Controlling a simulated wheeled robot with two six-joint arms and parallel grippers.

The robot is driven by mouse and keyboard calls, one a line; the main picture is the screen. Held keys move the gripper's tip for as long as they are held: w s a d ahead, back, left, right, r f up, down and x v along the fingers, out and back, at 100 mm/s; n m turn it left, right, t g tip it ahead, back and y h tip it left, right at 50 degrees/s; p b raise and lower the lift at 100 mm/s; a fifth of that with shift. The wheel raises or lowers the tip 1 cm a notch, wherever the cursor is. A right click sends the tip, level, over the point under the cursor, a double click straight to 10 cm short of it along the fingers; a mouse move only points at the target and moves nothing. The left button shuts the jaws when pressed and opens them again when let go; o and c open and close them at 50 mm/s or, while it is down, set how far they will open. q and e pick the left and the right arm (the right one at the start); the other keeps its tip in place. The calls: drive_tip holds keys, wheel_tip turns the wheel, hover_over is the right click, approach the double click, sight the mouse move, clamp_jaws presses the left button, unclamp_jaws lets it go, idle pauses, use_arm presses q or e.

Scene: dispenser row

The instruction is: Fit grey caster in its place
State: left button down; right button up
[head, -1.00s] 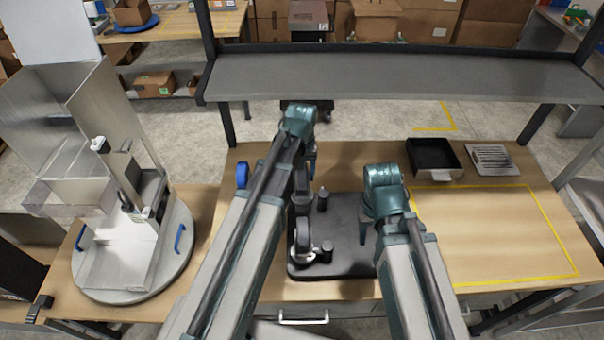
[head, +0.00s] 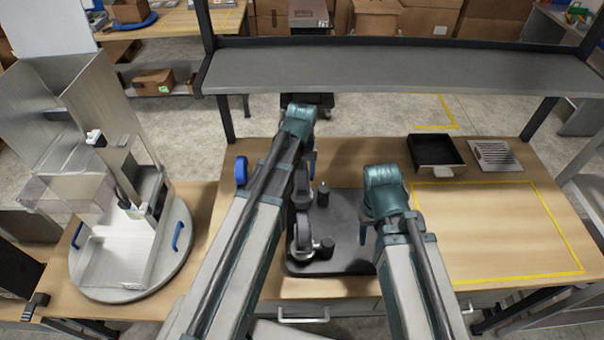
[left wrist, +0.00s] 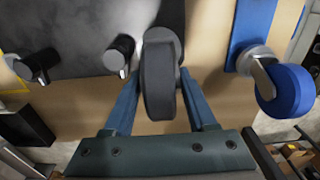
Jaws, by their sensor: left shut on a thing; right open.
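My left gripper (left wrist: 162,90) is shut on a dark grey caster (left wrist: 160,70), one finger on each side of the wheel. In the left wrist view the caster is at the edge of the black base plate (left wrist: 75,40); I cannot tell if it is seated. In the head view my left arm mostly hides my left gripper (head: 308,165) and this caster. A second dark caster with a silver fork (head: 302,238) stands at the near left of the plate (head: 345,260). My right gripper (head: 364,233) is open above the plate's right side, partly hidden by its arm.
Dark posts (head: 323,195) stand up from the plate. A blue caster (left wrist: 285,88) is beside my left gripper. A turntable with a metal fixture (head: 130,270) is at the left. A black tray (head: 436,153) and a grille (head: 495,156) are at the back right. The yellow-taped area is clear.

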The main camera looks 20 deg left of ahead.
use_arm(q)
drive_tip(key=shift+f, duration=0.25)
drive_tip(key=shift+c, duration=0.6)
unclamp_jaws()
drive_tip(key=shift+r, duration=0.15)
wheel_tip(320, 180, up, 14)
drive_tip(key=p, duration=1.3)
drive_tip(key=shift+s+f, duration=0.2)
